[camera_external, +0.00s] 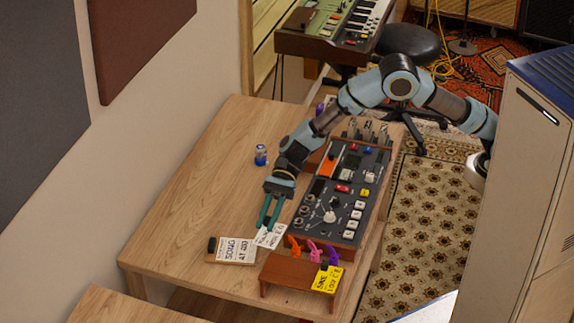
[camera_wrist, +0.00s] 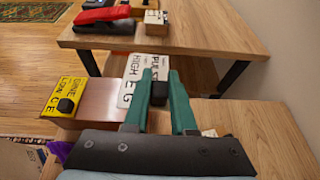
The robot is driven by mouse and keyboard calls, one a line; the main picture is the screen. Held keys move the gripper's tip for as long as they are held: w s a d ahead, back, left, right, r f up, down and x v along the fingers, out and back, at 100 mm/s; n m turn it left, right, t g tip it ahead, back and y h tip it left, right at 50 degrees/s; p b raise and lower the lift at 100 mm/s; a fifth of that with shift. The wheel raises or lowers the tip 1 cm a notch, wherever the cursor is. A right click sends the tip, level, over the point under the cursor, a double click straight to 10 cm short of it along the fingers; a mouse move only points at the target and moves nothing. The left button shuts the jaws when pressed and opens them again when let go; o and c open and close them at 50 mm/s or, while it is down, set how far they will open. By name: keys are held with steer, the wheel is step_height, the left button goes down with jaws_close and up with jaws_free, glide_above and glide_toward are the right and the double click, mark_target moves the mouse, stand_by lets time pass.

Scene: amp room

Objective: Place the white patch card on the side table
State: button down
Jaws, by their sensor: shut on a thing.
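My gripper (camera_external: 268,222), with teal fingers, is shut on the white patch card (camera_external: 270,237) just above the front part of the wooden table. In the wrist view my gripper (camera_wrist: 161,82) grips the card's black knob, and the white card (camera_wrist: 129,88) with black lettering extends to the left of the fingers. I cannot tell whether the card touches anything below it. The side table (camera_external: 130,306) shows partly at the lower left of the external view. In the wrist view a wooden table top (camera_wrist: 215,32) lies beyond the card, with red and white items on it.
Another white card (camera_external: 235,250), lettered "SONG", lies close left of the held card. A brown stand (camera_external: 285,272) with a yellow card (camera_external: 327,280) and coloured clips is to the right. The mixer console (camera_external: 340,195) stands beside my gripper. A small blue bottle (camera_external: 261,155) stands farther back.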

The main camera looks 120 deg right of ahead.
steer(key=s+d+f+m+t+h+b, duration=0.1)
steer(key=d+f+b, duration=0.2)
steer(key=d, duration=0.6)
steer(key=s+d+f+m+t+h+b, duration=0.15)
steer(key=d+b, duration=0.25)
steer(key=d, duration=0.4)
steer(key=m+h+b, duration=0.2)
steer(key=b, duration=0.2)
glide_above(246, 199)
step_height(246, 199, down, 9)
steer(key=shift+s+r, duration=0.1)
steer(key=shift+r, duration=0.1)
steer(key=shift+n+y, duration=0.25)
steer(key=shift+y, duration=0.1)
steer(key=shift+f+p, duration=0.35)
steer(key=shift+f, duration=1.85)
steer(key=shift+f, duration=0.15)
steer(key=c, duration=0.7)
jaws_free()
steer(key=shift+c, duration=0.2)
